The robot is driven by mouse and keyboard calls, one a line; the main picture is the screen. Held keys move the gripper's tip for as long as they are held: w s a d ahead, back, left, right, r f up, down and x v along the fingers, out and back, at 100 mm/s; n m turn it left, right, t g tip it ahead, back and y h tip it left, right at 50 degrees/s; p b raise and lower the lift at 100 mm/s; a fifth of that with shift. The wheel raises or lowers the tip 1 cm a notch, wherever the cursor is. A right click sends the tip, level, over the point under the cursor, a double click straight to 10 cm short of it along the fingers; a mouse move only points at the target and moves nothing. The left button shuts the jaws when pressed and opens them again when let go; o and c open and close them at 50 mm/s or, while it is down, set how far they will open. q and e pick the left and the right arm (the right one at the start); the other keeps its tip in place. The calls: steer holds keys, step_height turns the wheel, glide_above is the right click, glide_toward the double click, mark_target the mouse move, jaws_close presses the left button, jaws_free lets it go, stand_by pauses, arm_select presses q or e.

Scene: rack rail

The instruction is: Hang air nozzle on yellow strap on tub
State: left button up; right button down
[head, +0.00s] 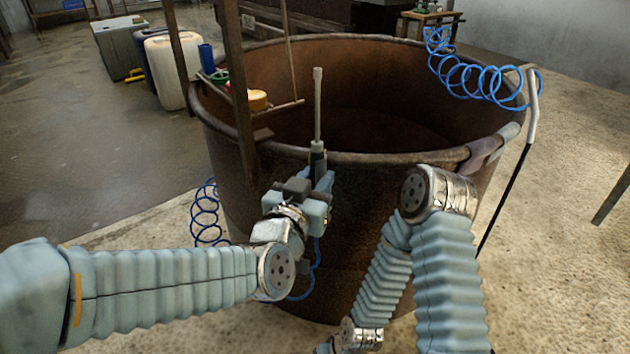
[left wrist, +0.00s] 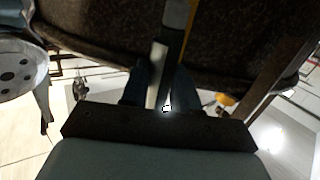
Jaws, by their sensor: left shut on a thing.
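The air nozzle (head: 318,105) is a slim grey wand standing nearly upright by the near rim of the rusty tub (head: 385,215). My left gripper (head: 319,168) is shut on its lower part, outside the tub wall. In the left wrist view the nozzle (left wrist: 157,75) runs up between the two dark fingers (left wrist: 160,92). A yellow strip (left wrist: 188,25) shows beside the nozzle there; it may be the strap. I cannot make out the strap in the head view. My right arm folds down at the lower right, and its gripper is out of the picture.
A rusty post (head: 238,90) with a small shelf holding a yellow dish (head: 257,99) stands left of the nozzle. Blue coiled hose (head: 205,212) hangs at the left. Another coil (head: 470,75) and a pale wand (head: 532,105) are at the right rim. Jerrycans (head: 166,70) stand behind.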

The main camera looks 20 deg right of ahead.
arm_select(q)
steer(key=shift+f+b, duration=1.1)
steer(key=shift+f, duration=0.15)
steer(key=shift+f+b, duration=0.75)
steer(key=o, duration=0.9)
